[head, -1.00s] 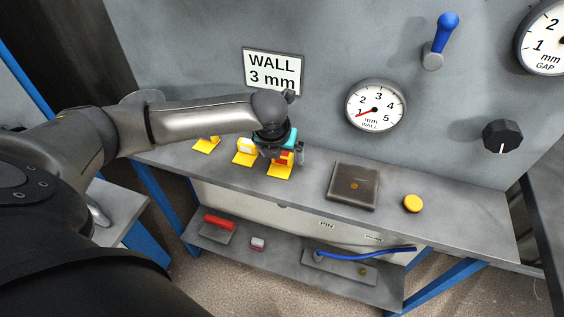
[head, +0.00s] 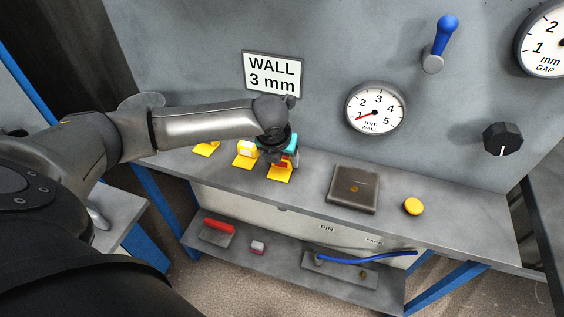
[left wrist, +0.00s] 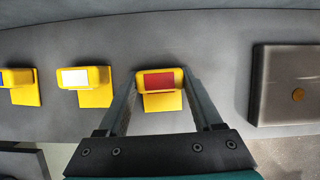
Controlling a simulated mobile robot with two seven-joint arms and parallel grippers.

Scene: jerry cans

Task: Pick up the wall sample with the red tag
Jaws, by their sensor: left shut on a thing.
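The wall sample with the red tag (left wrist: 160,81) is a yellow piece with a yellow foot. In the left wrist view it stands between the two fingers of my left gripper (left wrist: 160,90), which is shut on it. In the head view the red-tagged sample (head: 281,172) stands on the bench shelf, partly hidden by my left gripper (head: 281,156), which reaches down over it. A white-tagged sample (left wrist: 95,78) stands to its left. Another yellow sample (left wrist: 24,95) is at the left edge, its tag cut off. My right gripper is not in view.
A dark square plate (head: 353,188) with a brass centre lies right of the samples, then a yellow button (head: 413,206). The wall behind carries a WALL 3 mm sign (head: 273,74), a dial (head: 375,107) and a blue lever (head: 440,42). A lower shelf (head: 290,275) holds small parts.

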